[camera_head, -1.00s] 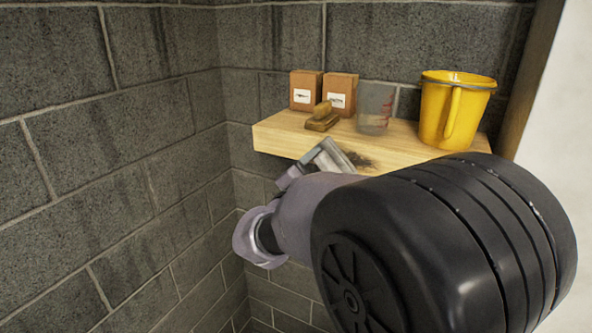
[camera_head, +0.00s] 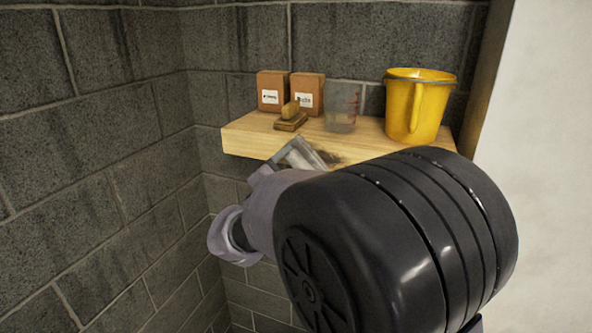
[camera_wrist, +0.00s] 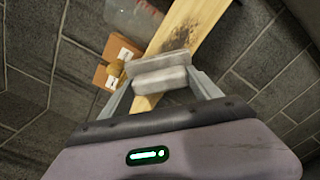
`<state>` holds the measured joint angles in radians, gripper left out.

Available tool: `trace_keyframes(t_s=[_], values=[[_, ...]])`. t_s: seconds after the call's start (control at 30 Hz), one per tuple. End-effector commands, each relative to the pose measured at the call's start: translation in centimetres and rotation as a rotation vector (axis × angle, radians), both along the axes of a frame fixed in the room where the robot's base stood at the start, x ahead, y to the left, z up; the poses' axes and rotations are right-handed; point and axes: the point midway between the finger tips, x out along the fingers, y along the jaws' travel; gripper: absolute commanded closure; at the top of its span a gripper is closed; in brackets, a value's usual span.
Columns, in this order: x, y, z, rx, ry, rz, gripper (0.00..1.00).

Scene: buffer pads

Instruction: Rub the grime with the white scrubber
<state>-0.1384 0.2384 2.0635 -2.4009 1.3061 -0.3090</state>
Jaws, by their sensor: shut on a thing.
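The grime (camera_head: 326,158) is a dark smudge on the wooden shelf near its front edge. It also shows in the wrist view (camera_wrist: 181,37), just beyond the scrubber. My gripper (camera_head: 304,153) is at the shelf's front edge, beside the grime in the picture. In the wrist view my gripper (camera_wrist: 160,84) is shut on the white scrubber (camera_wrist: 158,63), a pale grey-white block across the fingertips. The scrubber looks apart from the grime, but I cannot tell its height over the shelf. In the head view my arm hides part of the shelf front.
The wooden shelf (camera_head: 243,136) holds two brown boxes (camera_head: 272,90), a wooden-handled brush (camera_head: 290,120), a clear measuring cup (camera_head: 342,106) and a yellow bucket (camera_head: 415,108). Block walls stand behind and left. The brush and cup are close behind the grime.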

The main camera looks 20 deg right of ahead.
Motion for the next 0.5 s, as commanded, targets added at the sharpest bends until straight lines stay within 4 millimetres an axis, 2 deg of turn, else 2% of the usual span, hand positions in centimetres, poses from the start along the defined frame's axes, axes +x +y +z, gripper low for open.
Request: trace_keyframes(t_s=[0.5], values=[[0.73, -0.78, -0.02, -0.001, 0.000, -0.001, 0.60]])
